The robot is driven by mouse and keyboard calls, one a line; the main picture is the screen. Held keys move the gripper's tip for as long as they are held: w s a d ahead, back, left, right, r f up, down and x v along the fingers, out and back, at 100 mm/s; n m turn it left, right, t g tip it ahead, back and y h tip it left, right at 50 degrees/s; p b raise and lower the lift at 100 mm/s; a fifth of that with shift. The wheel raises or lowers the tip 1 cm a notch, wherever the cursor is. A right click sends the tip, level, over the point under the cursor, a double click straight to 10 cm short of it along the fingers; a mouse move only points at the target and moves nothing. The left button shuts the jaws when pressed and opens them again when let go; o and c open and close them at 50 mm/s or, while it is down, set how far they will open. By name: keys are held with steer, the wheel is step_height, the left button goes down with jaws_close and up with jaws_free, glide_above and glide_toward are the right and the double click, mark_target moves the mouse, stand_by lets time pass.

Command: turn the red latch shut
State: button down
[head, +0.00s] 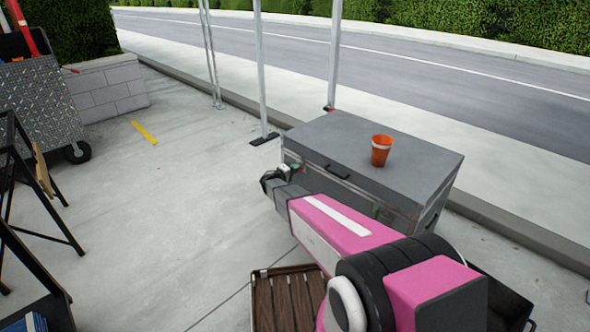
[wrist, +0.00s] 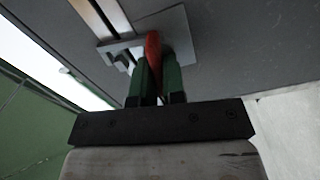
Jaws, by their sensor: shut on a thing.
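The red latch (wrist: 153,50) shows in the wrist view as a narrow red piece on a metal plate (wrist: 175,30) fixed to a grey surface. My gripper (wrist: 158,75) has its two green fingers on either side of the latch and is shut on it. In the head view my gripper (head: 283,172) is at the near left side of a grey case (head: 335,140). The latch itself is hidden or too small to make out there. I cannot tell the latch's exact turn angle.
An orange cup (head: 381,150) stands on the case's lid. A slatted wooden pallet (head: 290,300) lies near my arm. A black-legged stand (head: 35,190) and a wheeled metal cart (head: 40,105) are at the left. The pavement between them is mostly clear.

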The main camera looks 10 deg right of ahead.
steer(key=shift+f+n, duration=0.1)
steer(key=shift+n, duration=0.9)
steer(key=c, duration=1.2)
jaws_free()
steer(key=shift+a, duration=0.1)
steer(key=v, duration=1)
steer(key=shift+s+a, duration=0.25)
